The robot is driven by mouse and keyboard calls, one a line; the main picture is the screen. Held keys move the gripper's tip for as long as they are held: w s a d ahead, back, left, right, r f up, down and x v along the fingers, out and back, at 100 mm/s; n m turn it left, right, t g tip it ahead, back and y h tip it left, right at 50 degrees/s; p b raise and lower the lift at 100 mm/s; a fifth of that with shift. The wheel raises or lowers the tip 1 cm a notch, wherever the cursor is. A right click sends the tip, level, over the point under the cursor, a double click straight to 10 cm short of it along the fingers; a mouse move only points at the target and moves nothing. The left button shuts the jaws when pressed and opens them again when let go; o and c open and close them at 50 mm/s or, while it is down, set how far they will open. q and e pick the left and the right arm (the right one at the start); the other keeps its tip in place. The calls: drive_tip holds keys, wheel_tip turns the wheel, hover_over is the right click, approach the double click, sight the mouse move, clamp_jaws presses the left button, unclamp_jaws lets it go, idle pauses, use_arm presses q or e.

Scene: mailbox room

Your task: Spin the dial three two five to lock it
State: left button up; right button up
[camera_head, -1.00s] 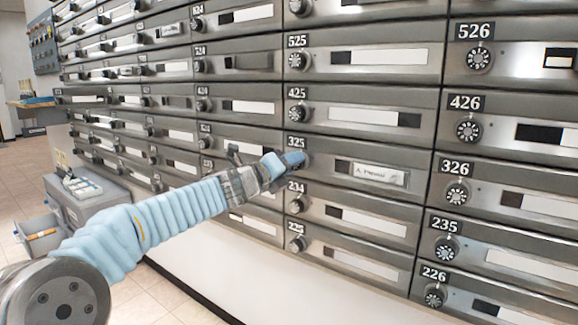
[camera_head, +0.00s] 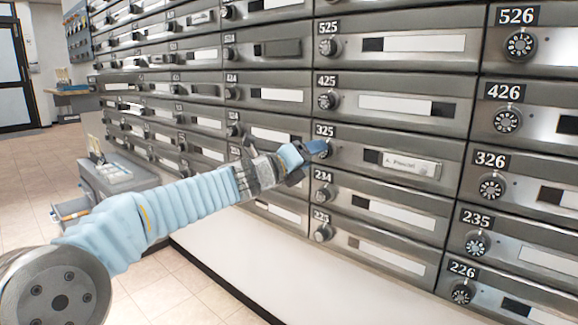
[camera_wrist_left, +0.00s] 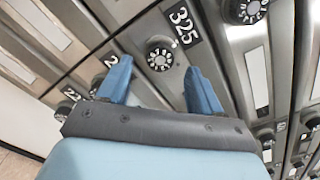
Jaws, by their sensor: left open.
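The mailbox door labelled 325 (camera_head: 395,164) is shut and carries a name label in its window. Its black dial with white marks shows clearly in the left wrist view (camera_wrist_left: 159,57), below the 325 plate (camera_wrist_left: 181,24). My left gripper (camera_head: 314,148) is at this dial and partly hides it in the head view. In the left wrist view its two blue fingers (camera_wrist_left: 157,82) are spread apart, one on each side of the dial. Whether they touch it I cannot tell. My right gripper is not in view.
Other mailboxes with dials surround it, including 425 (camera_head: 400,103) above and 234 (camera_head: 390,212) below. A grey cabinet (camera_head: 122,180) with an open drawer (camera_head: 70,210) stands at the left. Tiled floor (camera_head: 40,165) is free at the left.

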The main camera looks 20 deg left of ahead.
use_arm(q)
drive_tip(key=v, duration=1)
drive_tip(key=shift+s, duration=0.15)
drive_tip(key=w+d+f+n+g+p, duration=0.25)
drive_tip(key=f+n, duration=0.25)
drive_tip(key=f, duration=0.5)
drive_tip(key=w+d+f+n+g+p, duration=0.25)
drive_tip(key=f+n, duration=0.25)
drive_tip(key=f, duration=0.5)
drive_tip(key=s+d+f+n+g+p, duration=0.3)
drive_tip(key=f+n, duration=0.4)
drive_tip(key=f, duration=0.7)
drive_tip(key=s+d+f+n+g+y+p, duration=0.1)
drive_tip(key=s+d+f+n+g, duration=0.1)
drive_tip(key=s+f+n+g, duration=0.2)
drive_tip(key=s+d+f+n+g+y+p, duration=0.1)
drive_tip(key=s+d+f+n+g+p, duration=0.1)
drive_tip(key=s+f+n, duration=0.9)
drive_tip(key=s+d+f+g, duration=0.1)
drive_tip(key=s+f, duration=0.4)
drive_tip(key=s, duration=0.6)
drive_tip(key=shift+s+d+g, duration=0.15)
drive_tip(key=shift+s+g, duration=0.25)
drive_tip(key=shift+g, duration=0.2)
